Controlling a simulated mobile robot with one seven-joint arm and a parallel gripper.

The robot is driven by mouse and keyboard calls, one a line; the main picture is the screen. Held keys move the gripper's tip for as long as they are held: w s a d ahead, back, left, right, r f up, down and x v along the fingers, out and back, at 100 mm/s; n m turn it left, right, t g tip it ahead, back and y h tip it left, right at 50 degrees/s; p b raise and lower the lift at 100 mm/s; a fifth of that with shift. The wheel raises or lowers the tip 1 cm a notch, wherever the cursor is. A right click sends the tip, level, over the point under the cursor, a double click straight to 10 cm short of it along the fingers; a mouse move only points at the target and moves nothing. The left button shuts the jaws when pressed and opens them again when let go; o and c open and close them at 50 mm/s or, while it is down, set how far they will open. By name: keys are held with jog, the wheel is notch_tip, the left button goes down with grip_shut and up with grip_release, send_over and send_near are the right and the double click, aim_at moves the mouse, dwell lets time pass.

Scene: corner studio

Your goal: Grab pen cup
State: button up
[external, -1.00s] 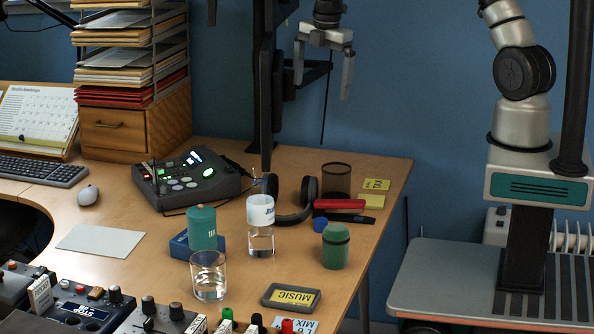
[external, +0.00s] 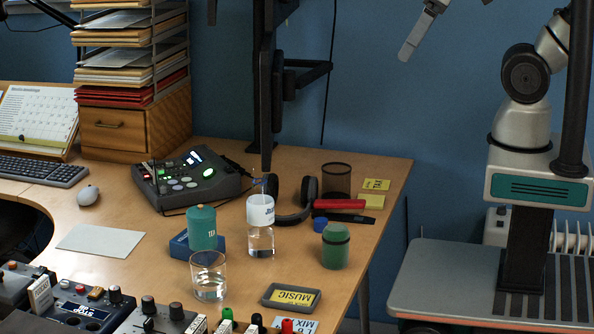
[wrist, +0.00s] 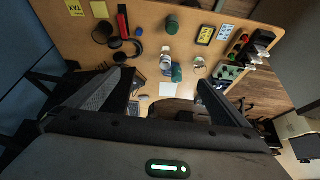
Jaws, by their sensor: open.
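The pen cup (external: 336,180) is a dark mesh cylinder, standing upright near the desk's right back edge. I see no pens in it. In the wrist view the dark round shape at the upper left appears to be the pen cup (wrist: 103,31), seen from above. My gripper (wrist: 165,85) is open, with nothing between its fingers. In the external view only part of it shows at the top edge, with one pale finger (external: 416,38) high above and right of the cup. The rest of the gripper is cut off there.
Black headphones (external: 292,207) lie close left of the cup. A red object (external: 339,204), a blue cap (external: 320,226) and yellow notes (external: 371,201) lie near it. A green container (external: 335,246) and a bottle (external: 260,226) stand nearer.

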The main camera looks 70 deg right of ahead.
jog(key=shift+c, duration=0.4)
jog(key=c, duration=0.4)
